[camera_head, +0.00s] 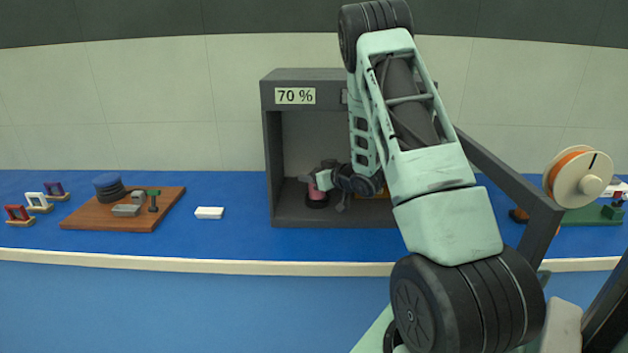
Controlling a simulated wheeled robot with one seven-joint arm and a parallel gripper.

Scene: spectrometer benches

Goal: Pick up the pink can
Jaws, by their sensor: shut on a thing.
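The pink can (317,193) stands inside the dark grey open-fronted cabinet (266,150), towards its left side. A dark band shows at its lower end. My gripper (318,181) reaches into the cabinet from the right and is shut on the can. My gripper hides part of the can, and its fingertips are small in this view. I cannot tell whether the can touches the cabinet floor.
The cabinet bears a "70 %" label (295,96); its open door (510,180) stands out on the right. A brown board (90,215) with several items and a white block (209,213) lie left. An orange spool (578,177) stands right.

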